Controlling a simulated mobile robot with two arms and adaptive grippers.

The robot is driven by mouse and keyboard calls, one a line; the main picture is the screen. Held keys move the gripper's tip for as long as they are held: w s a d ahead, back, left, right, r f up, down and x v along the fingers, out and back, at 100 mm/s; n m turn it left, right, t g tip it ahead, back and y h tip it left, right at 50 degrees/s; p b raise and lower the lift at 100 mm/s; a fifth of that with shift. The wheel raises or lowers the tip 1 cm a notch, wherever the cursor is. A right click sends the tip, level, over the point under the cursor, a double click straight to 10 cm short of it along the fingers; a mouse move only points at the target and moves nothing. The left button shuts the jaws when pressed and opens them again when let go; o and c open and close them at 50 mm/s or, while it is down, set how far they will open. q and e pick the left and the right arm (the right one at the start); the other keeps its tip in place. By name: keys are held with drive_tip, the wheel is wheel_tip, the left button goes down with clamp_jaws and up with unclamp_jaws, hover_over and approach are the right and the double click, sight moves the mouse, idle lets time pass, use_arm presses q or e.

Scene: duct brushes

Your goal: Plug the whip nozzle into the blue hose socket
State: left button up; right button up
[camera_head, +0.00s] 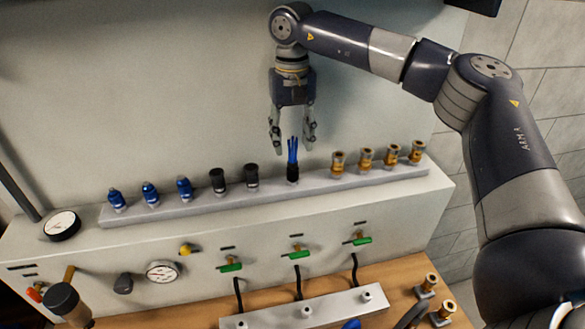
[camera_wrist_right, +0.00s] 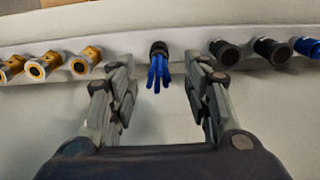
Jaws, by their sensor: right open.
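The whip nozzle (camera_head: 292,172) stands upright in the long grey rack, a black body with thin blue strands pointing up. In the right wrist view the whip nozzle (camera_wrist_right: 158,66) is centred between the fingers, its strands toward the camera. My right gripper (camera_head: 292,144) points down above it, open and empty, fingertips on either side of the strand tips. The fingers also show in the right wrist view (camera_wrist_right: 160,70), apart from the nozzle. A blue part (camera_head: 351,324) is cut off at the bottom edge; I cannot tell if it is the blue hose socket. My left gripper is out of view.
The rack (camera_head: 330,184) also holds blue nozzles (camera_head: 150,194), black nozzles (camera_head: 218,181) and brass nozzles (camera_head: 366,159). Below are green-handled valves (camera_head: 297,253), gauges (camera_head: 162,271) and a light manifold bar (camera_head: 270,318) with hoses. Brass fittings (camera_head: 430,284) stand on the wooden bench.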

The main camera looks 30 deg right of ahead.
sight(293, 161)
drive_tip(key=shift+w+d+f+b, duration=0.1)
drive_tip(key=shift+f+b, duration=0.1)
drive_tip(key=shift+f, duration=0.15)
drive_tip(key=shift+w+d+f+b, duration=0.1)
drive_tip(key=shift+f+b, duration=0.05)
drive_tip(key=shift+f, duration=0.2)
wheel_tip(293, 161, down, 6)
drive_tip(key=b, duration=0.4)
drive_tip(key=shift+a+f, duration=0.1)
drive_tip(key=shift+f, duration=0.15)
drive_tip(key=shift+f+b, duration=0.45)
drive_tip(key=shift+f, duration=0.2)
drive_tip(key=shift+s, duration=0.1)
drive_tip(key=shift+p, duration=0.3)
clamp_jaws()
drive_tip(key=shift+r, duration=0.1)
